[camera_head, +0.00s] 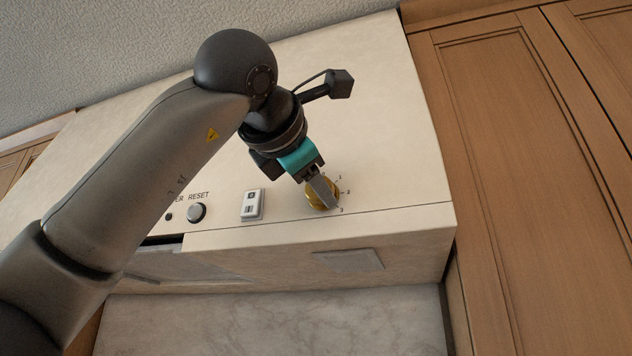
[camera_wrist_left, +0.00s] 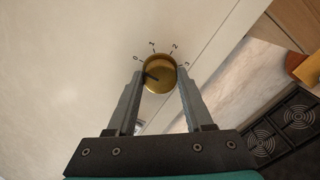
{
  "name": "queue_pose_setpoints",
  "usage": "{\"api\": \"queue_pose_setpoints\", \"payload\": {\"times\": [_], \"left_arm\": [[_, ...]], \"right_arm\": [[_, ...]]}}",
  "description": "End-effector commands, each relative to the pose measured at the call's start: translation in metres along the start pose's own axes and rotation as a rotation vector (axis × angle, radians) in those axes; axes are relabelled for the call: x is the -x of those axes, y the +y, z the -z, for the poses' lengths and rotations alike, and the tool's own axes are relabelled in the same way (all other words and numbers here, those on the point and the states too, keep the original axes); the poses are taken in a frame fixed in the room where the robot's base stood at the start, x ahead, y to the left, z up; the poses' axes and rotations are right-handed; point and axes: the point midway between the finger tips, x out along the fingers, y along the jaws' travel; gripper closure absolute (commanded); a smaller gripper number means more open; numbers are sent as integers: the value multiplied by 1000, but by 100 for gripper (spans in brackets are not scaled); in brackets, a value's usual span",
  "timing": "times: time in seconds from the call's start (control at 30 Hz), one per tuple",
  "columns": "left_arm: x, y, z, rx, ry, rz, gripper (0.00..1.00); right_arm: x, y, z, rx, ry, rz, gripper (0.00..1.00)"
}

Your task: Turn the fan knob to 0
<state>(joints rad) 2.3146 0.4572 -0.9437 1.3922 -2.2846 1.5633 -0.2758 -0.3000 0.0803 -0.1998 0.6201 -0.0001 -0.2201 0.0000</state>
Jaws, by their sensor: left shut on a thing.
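The fan knob (camera_head: 312,199) is a round gold dial on the slanted front of the pale hood (camera_head: 380,120), with number marks around it. In the left wrist view the knob (camera_wrist_left: 162,80) has a dark pointer line on its left side, pointing roughly left. The 0 mark (camera_wrist_left: 137,58) lies up and left of the knob. My left gripper (camera_head: 322,190) is at the knob, its two fingers on opposite sides of it and shut on it. In the head view the fingers hide part of the knob. My right gripper is not in view.
Left of the knob are a white rocker switch (camera_head: 253,204) and a round reset button (camera_head: 196,212). A wooden cabinet (camera_head: 530,150) stands at the right. The wrist view shows a dark cooktop (camera_wrist_left: 285,125) below. The hood face right of the knob is clear.

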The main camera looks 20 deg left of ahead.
Motion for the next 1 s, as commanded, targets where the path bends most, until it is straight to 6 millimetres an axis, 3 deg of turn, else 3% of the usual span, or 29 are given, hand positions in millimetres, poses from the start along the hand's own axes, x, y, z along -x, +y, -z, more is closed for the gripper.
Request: {"api": "queue_pose_setpoints", "payload": {"times": [0.1,0.13,0.4,0.73,0.87,1.0], "left_arm": [[0,-1,1,3,2,3,100],[0,-1,1,3,2,3,48],[0,0,0,1,1,2,19],[6,0,0,0,-1,0,19],[24,-1,1,-1,-3,-3,19],[57,-1,1,-2,-4,-5,19]], "right_arm": [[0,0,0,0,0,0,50],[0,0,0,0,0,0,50],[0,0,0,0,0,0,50],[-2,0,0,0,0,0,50],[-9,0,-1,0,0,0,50],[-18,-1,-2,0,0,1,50]]}}
